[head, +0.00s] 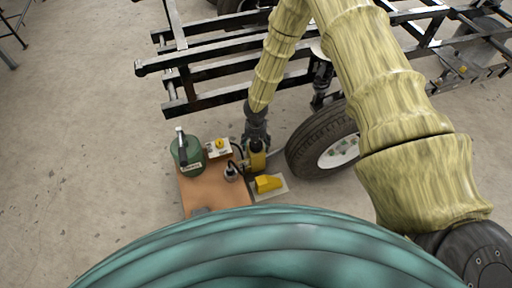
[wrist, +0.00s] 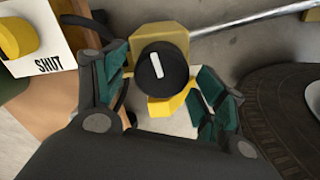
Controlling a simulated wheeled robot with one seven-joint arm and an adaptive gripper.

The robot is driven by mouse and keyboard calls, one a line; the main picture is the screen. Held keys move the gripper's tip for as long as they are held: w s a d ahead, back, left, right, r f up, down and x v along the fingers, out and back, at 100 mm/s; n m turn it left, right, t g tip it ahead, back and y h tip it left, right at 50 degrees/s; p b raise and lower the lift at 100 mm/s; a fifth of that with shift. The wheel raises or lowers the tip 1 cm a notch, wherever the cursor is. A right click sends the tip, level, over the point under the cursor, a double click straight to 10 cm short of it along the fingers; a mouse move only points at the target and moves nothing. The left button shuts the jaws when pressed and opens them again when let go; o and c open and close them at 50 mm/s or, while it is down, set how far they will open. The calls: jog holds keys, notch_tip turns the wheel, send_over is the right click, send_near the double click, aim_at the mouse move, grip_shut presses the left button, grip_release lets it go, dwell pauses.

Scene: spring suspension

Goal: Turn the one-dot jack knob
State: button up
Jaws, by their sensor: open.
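In the wrist view a round black knob (wrist: 162,70) with a white bar sits on a yellow jack body (wrist: 160,37). No dot mark can be made out on it. My gripper (wrist: 163,84) is open, with one green-padded finger on each side of the knob; I cannot tell whether either touches it. In the head view my gripper (head: 257,132) points down at the yellow jack (head: 257,160), beside the tyre. The gripper hides the knob there.
A white box (head: 218,150) with a yellow knob stands left of the jack; its label reads SHUT in the wrist view (wrist: 48,64). A green canister (head: 188,152) stands on the brown board (head: 205,190). A yellow wedge (head: 268,183) lies in front; a tyre (head: 308,143) is at right.

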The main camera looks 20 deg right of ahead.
jog(key=shift+f, duration=0.55)
jog(key=c, duration=1)
jog(key=shift+c, duration=0.2)
jog(key=shift+r, duration=0.1)
